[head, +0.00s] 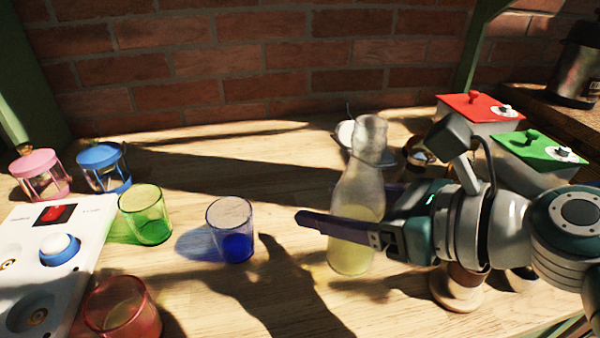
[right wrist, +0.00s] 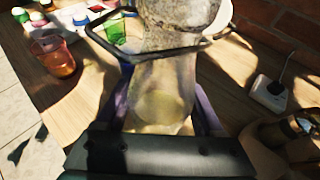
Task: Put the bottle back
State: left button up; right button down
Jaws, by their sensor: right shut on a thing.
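A glass bottle (head: 354,200) with pale yellow liquid in its lower part stands upright, or nearly so, at the right of the middle of the wooden table. My right gripper (head: 340,222) reaches in from the right and is shut on the bottle, one finger in front of it. In the right wrist view the bottle (right wrist: 165,85) is between the two fingers. I cannot tell whether its base touches the table. My left gripper is not in view.
A blue glass (head: 230,230), a green glass (head: 147,214) and a red glass (head: 122,308) stand to the left. A white panel (head: 92,222) with knobs, pink (head: 39,172) and blue (head: 103,166) lanterns are at far left. Red-lidded (head: 478,108) and green-lidded (head: 536,150) boxes stand right.

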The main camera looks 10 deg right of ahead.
jog(key=shift+f+b, duration=1.05)
jog(key=shift+f, duration=1.1)
jog(key=shift+f, duration=0.2)
grip_release()
